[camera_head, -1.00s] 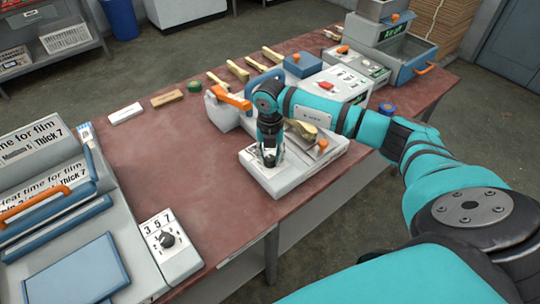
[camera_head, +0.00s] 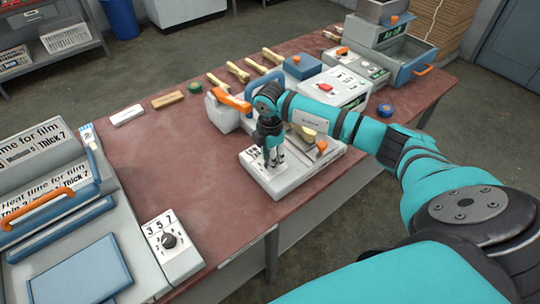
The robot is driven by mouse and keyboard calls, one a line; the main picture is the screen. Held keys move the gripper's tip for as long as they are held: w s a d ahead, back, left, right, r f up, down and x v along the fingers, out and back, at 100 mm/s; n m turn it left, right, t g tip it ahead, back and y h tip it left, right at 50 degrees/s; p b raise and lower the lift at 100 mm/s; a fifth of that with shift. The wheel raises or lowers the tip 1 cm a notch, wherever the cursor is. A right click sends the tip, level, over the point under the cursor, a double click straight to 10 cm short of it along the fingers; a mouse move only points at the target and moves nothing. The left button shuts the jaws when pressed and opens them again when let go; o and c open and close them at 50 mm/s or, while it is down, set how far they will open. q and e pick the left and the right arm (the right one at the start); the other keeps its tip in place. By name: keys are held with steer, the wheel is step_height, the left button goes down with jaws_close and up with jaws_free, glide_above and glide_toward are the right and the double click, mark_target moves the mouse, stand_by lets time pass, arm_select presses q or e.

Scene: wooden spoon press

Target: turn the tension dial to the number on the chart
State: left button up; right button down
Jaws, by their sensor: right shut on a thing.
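A white and grey machine (camera_head: 290,183) with a blue handle and an orange lever stands at the table's front edge. My right gripper (camera_head: 273,161) points down at the dial panel on its front left part, its fingers closed together on the dial. The gripper covers the dial, so its pointer and setting cannot be read. Chart cards (camera_head: 50,186) on the left machine read "Heat time for film", with "Thick 7" legible. No tension chart is readable. My left gripper is not in view.
The left sealing machine (camera_head: 75,230) has a black knob (camera_head: 169,241) marked 3, 5, 7. The table's middle left is clear.

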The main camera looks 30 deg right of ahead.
steer(key=m+p, duration=0.1)
steer(key=m, duration=0.3)
steer(key=shift+r, duration=0.15)
steer(key=shift+m+p, duration=0.85)
steer(key=shift+m, duration=1.35)
steer(key=c, duration=1)
jaws_free()
step_height(320, 180, up, 12)
steer(key=shift+f, duration=0.1)
